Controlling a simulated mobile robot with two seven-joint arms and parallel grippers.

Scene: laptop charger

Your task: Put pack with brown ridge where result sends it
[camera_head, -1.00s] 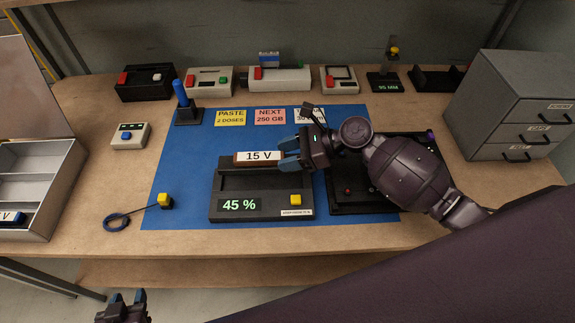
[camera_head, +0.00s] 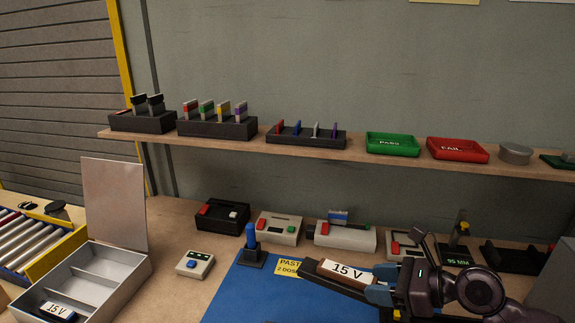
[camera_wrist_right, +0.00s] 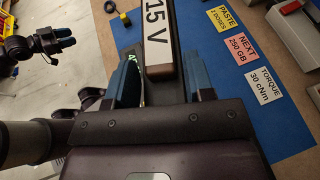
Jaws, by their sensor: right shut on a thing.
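The pack with the brown ridge (camera_head: 325,270), labelled 15 V, is in my right gripper (camera_head: 380,284), clear of the tester in the head view. In the right wrist view the pack (camera_wrist_right: 160,40) lies between the blue fingers of my right gripper (camera_wrist_right: 163,75), which is shut on it. The tester with its readout is out of the head view now. A green tray marked PASS (camera_head: 392,144) and a red tray marked FAIL (camera_head: 457,150) stand on the shelf. My left gripper (camera_wrist_right: 64,38) shows at the left of the right wrist view, fingers apart and empty.
An open grey case (camera_head: 128,268) at the left holds another 15 V pack (camera_head: 58,311). Racks (camera_head: 217,124) line the shelf (camera_head: 340,155). Several devices stand along the back of the bench. A blue post (camera_head: 250,236) stands on the blue mat (camera_head: 240,295). A roller conveyor (camera_head: 30,240) is far left.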

